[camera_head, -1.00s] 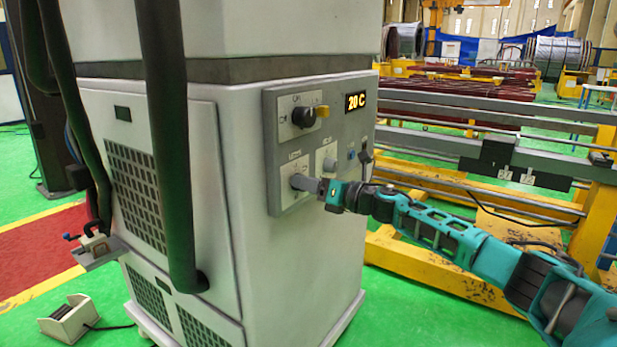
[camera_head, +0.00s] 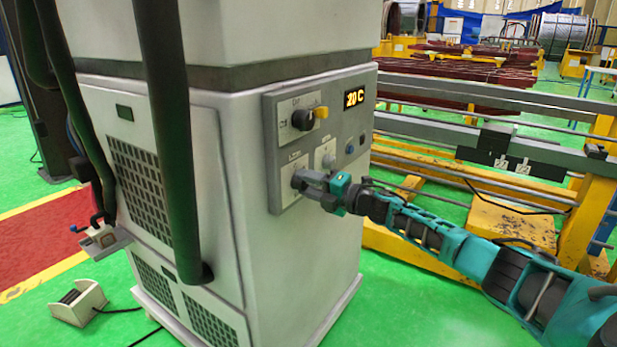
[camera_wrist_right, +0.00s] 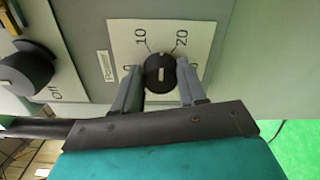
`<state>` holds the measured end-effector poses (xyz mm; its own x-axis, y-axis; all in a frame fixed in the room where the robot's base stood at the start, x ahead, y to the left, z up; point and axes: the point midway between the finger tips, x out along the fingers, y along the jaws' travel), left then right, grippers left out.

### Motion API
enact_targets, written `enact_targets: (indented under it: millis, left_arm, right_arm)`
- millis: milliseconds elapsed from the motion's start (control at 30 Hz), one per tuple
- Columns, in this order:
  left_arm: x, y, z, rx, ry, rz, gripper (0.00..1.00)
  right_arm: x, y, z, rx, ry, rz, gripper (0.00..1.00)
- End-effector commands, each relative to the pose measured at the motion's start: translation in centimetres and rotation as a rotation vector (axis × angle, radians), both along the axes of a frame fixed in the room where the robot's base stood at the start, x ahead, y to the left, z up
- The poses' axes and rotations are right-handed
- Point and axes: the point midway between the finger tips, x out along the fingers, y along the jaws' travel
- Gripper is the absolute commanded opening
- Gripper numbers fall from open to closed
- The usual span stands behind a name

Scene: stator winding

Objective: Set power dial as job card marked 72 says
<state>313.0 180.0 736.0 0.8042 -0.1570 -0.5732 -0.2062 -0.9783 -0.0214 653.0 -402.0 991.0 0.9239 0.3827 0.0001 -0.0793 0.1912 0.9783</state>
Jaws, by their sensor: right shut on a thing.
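The power dial (camera_wrist_right: 160,73) is a small round black knob on a white plate, below the numbers 10 and 20 and beside a "Power" label, in the right wrist view. A pale mark shows on its face; the exact setting is hard to tell. My right gripper (camera_wrist_right: 163,90) has its two grey fingers on either side of the dial and is shut on it. In the head view the right gripper (camera_head: 301,182) is at the lower left of the grey control panel (camera_head: 340,108), hiding the dial. The job card marked 72 and my left gripper are not in view.
Dark hoses hang before the white cabinet (camera_head: 300,260); yellow-framed machinery stands behind my arm.

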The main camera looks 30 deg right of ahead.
Motion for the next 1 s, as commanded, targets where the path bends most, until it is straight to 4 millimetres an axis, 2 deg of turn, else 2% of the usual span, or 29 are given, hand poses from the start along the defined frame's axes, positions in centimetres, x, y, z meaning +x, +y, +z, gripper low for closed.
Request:
enact_targets:
  millis: [200, 500, 1000]
  left_arm:
    - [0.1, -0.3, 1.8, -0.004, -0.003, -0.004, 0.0]
    - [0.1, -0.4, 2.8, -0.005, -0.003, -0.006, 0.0]
    - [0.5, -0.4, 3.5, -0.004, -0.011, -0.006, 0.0]
  right_arm:
    - [0.0, 0.0, 0.1, 0.181, 0.076, -0.001, 0.11]
    - [0.0, 0.0, 0.0, 0.367, 0.152, -0.001, 0.11]
    - [0.0, 0.0, -0.2, 0.47, 0.195, -0.001, 0.11]
